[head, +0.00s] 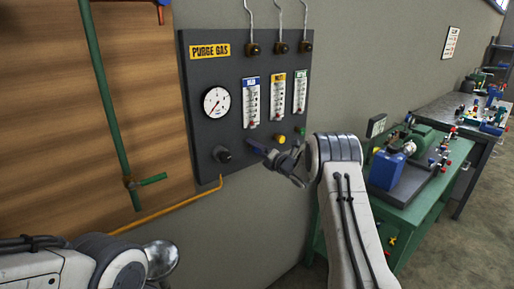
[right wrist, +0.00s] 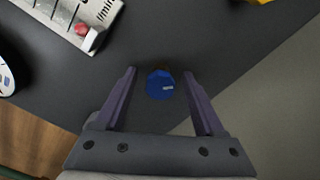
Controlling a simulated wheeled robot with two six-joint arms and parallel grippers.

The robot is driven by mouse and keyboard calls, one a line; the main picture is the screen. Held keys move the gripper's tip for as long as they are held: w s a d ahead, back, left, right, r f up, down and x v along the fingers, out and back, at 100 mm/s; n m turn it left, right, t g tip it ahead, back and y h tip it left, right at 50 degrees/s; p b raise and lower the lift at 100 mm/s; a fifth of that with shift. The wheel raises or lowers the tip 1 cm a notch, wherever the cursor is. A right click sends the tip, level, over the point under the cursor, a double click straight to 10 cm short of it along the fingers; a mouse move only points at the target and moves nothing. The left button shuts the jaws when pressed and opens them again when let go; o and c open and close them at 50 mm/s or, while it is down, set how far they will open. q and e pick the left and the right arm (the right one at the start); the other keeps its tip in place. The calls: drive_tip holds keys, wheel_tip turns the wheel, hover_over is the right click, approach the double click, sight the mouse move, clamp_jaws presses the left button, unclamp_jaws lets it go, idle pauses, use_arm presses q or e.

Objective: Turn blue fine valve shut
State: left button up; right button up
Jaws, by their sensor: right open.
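The blue fine valve knob (right wrist: 160,84) is round with a small white mark on its face, on the dark panel (head: 225,135). My right gripper (right wrist: 159,73) is open, with one purple finger on each side of the knob in the right wrist view. A gap shows between the knob and each finger.
A green bench (head: 410,200) with equipment stands at right.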

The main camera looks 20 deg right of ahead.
clamp_jaws()
